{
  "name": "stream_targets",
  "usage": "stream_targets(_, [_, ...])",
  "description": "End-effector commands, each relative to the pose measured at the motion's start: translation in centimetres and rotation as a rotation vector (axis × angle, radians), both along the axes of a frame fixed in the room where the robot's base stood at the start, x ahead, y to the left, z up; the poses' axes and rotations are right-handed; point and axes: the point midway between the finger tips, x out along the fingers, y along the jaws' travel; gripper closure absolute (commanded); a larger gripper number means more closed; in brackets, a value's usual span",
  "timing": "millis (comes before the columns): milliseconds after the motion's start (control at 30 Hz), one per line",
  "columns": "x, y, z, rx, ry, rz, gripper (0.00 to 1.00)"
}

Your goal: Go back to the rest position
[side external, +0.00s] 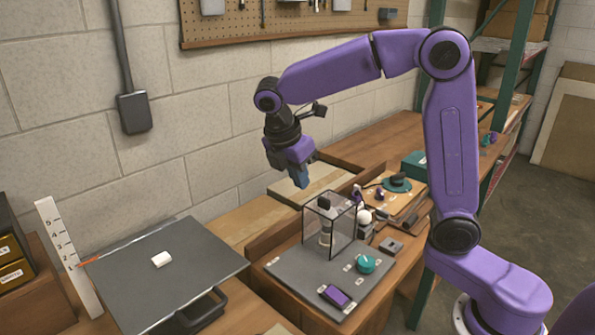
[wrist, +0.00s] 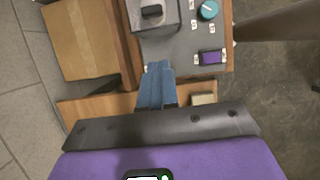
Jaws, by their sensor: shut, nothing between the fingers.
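My gripper (side external: 301,184) hangs in the air above the workbench, to the left of and above the clear box, with its fingers pointing down. In the wrist view its blue fingers (wrist: 157,68) are together with nothing between them. The clear box (side external: 329,223) with a dark frame and a black knob on top stands on a grey panel (side external: 290,265). The lamp parts cannot be told clearly from the other small items.
A teal knob (side external: 366,264) and a purple block (side external: 336,296) are on the grey panel. A pegboard (side external: 290,20) is on the wall. The air around my gripper is clear.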

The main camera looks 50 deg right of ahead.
Motion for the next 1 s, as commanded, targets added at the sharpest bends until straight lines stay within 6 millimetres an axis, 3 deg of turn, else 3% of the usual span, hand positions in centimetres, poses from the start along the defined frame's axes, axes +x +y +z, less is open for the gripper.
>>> stream_targets(167, [0.0,0.6,1.3,0.001,0.000,0.001,1.00])
stream_targets(367, [-1.7,1.3,1.0,0.033,-0.024,-0.017,1.00])
stream_targets(700, [-9.7,2.8,-1.4,0.180,-0.098,-0.139,1.00])
stream_targets(1000, [-17.9,2.3,-3.7,0.303,-0.114,-0.283,1.00])
